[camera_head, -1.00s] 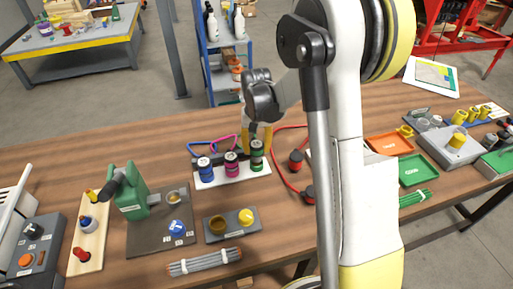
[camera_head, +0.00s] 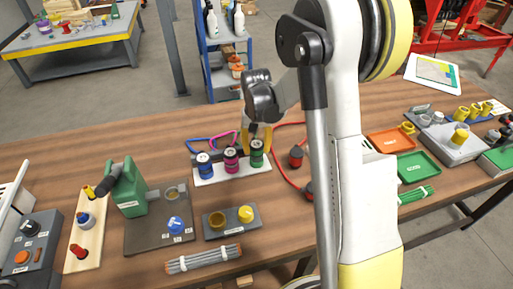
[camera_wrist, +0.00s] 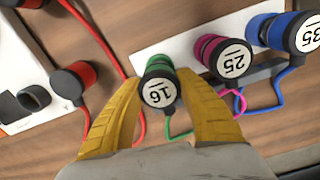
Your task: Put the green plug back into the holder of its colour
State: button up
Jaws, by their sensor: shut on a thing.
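The green plug (camera_wrist: 158,85), with a white cap marked 16, sits between the two yellow fingers of my gripper (camera_wrist: 156,102) in the wrist view. My gripper is shut on it from above. In the head view the green plug (camera_head: 257,154) is at the right end of the white holder board (camera_head: 232,175), in line with the blue plug (camera_head: 204,165) and the magenta plug (camera_head: 231,159). It stands upright, its top near the height of theirs. The green holder under it is hidden, so I cannot tell how deep it sits. A green cable (camera_wrist: 180,135) shows by the fingers.
Orange and green trays (camera_head: 420,167) lie beyond my arm.

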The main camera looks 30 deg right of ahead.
jog(key=shift+f+b, duration=0.4)
jog(key=shift+f, duration=0.15)
jog(key=o, duration=1.4)
jog(key=shift+r, duration=0.1)
notch_tip(320, 180, up, 12)
